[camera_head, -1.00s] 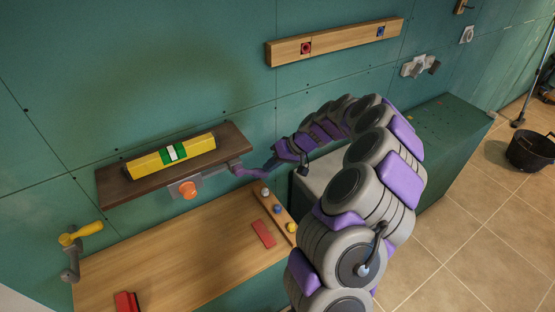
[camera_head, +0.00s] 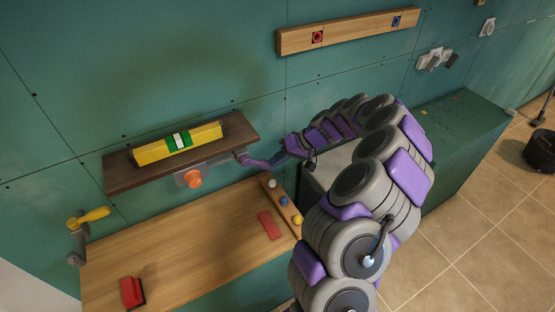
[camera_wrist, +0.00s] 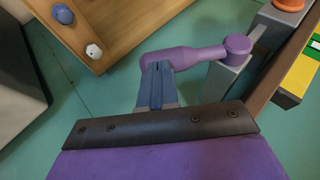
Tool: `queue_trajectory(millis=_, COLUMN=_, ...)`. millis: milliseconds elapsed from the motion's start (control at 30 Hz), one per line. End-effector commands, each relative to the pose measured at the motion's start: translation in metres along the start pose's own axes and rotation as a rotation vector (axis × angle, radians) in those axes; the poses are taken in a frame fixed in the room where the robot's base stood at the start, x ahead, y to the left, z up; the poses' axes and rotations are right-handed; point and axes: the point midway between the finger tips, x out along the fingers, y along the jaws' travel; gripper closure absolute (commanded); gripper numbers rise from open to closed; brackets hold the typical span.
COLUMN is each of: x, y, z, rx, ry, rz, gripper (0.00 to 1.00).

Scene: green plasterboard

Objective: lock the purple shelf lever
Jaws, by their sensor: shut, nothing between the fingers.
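The purple lever (camera_wrist: 185,58) shows in the wrist view, with its round pivot end (camera_wrist: 238,44) on a grey bracket at the shelf's end. The lever reaches left from the pivot. In the head view the lever (camera_head: 256,163) is small, at the right end of the dark wooden shelf (camera_head: 120,178). My gripper (camera_wrist: 157,70) is shut and empty, its blue-grey fingertips right at the lever's free end. They overlap it in the picture; I cannot tell whether they touch. In the head view my gripper (camera_head: 275,160) is beside the lever.
A yellow and green level (camera_head: 205,134) lies on the shelf, with an orange knob (camera_head: 194,179) below. Under it is a wooden worktop (camera_head: 190,235) with coloured knobs and red blocks. A yellow-handled lever (camera_head: 95,215) is at left. A green cabinet (camera_head: 465,150) stands at right.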

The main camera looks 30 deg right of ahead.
Motion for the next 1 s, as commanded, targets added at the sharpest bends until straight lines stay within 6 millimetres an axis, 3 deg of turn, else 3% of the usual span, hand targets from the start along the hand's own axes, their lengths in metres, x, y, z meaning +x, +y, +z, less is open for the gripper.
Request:
queue_trajectory(millis=600, x=0.040, y=0.011, z=0.016, rx=0.017, ry=0.000, rz=-0.041, gripper=1.00)
queue_trajectory(millis=1000, x=0.071, y=0.003, z=0.029, rx=0.015, ry=-0.001, rz=-0.040, gripper=1.00)
